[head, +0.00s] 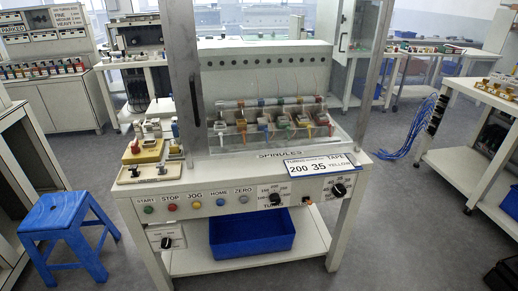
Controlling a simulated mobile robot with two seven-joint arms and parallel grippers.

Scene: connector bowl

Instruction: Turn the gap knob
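Three black knobs show on the white winding machine (240,178). One knob (276,199) sits mid-right on the front panel, with a label under it that seems to read TURNS. A third knob (166,242) is on a small white box (178,231) below the panel's left end. The lettering is too small to tell which is the gap knob. Neither of my grippers is in view.
Coloured buttons (196,205) line the panel's left half. A card (314,166) reading 200 35 YELLOW lies above the knobs. A blue bin (250,238) is on the lower shelf. A blue stool (62,225) stands at left.

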